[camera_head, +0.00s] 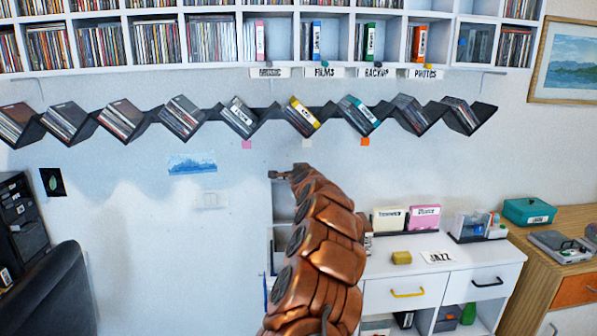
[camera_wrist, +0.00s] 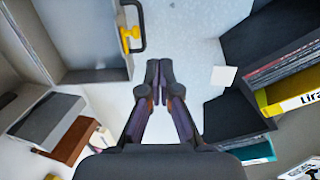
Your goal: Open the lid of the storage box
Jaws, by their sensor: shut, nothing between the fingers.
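A teal box (camera_head: 528,210) with a white label sits on the wooden cabinet at the right in the head view. It looks closed, and it may be the storage box; I cannot be sure. My gripper (camera_head: 282,174) is in front of the wall, below the zigzag disc shelf and far to the left of the teal box. In the wrist view my gripper (camera_wrist: 159,72) has its fingers together, with nothing between them.
The zigzag shelf (camera_head: 267,112) holds slanted discs, close by my gripper's right side in the wrist view. A white drawer cabinet (camera_head: 445,262) stands right of my arm, next to the wooden cabinet (camera_head: 545,262). A dark chair (camera_head: 55,290) is at lower left.

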